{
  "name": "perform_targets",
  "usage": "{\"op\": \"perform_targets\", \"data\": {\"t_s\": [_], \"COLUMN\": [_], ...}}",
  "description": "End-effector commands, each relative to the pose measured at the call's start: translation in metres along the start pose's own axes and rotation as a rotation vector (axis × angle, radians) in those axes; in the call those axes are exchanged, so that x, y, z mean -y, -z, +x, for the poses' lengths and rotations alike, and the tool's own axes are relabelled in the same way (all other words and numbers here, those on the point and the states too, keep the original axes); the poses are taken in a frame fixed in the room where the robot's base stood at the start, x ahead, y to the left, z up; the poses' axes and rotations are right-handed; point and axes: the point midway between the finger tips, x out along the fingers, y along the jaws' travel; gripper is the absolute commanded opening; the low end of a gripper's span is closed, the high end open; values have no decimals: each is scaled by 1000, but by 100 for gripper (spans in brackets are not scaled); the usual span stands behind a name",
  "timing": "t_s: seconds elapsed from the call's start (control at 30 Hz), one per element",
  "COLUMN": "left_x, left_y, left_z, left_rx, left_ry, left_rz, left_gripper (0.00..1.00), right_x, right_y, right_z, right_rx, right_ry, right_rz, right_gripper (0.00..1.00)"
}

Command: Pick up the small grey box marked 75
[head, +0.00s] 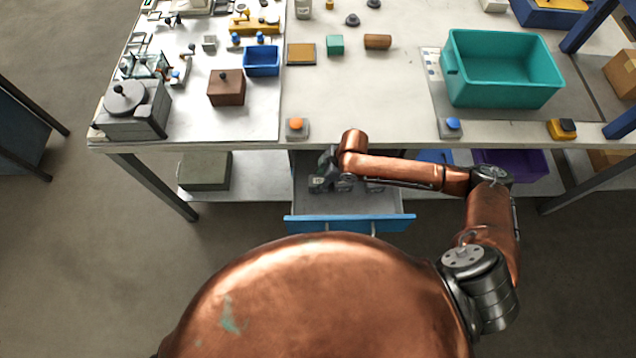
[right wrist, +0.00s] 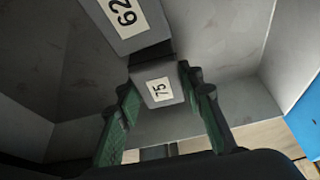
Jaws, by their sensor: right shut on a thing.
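The small grey box marked 75 (right wrist: 170,96) is between the fingers of my right gripper (right wrist: 159,78) in the right wrist view, its label facing the camera. The green-padded fingers are shut on it, one at each side. A bigger grey box marked 62 (right wrist: 112,30) is just beyond it, very close. In the head view my right gripper (head: 326,168) reaches down into the open drawer (head: 385,205), where several small grey boxes lie, partly hidden by the gripper and arm. I cannot tell whether the held box touches the drawer floor. My left gripper is not in view.
The drawer's blue front (head: 350,222) is pulled out below the table edge. Above it on the table are an orange button (head: 296,125) and a blue button (head: 452,125). A teal bin (head: 502,75) stands at the right. The table's middle front is mostly clear.

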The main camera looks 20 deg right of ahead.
Motion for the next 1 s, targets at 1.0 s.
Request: {"op": "perform_targets", "data": {"t_s": [1.0], "left_x": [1], "left_y": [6], "left_z": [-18], "left_rx": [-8], "left_ry": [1], "left_rz": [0], "left_gripper": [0], "right_x": [-1], "right_y": [32], "right_z": [-76], "right_rx": [-3], "right_ry": [-3], "right_rz": [-3], "right_gripper": [4]}}
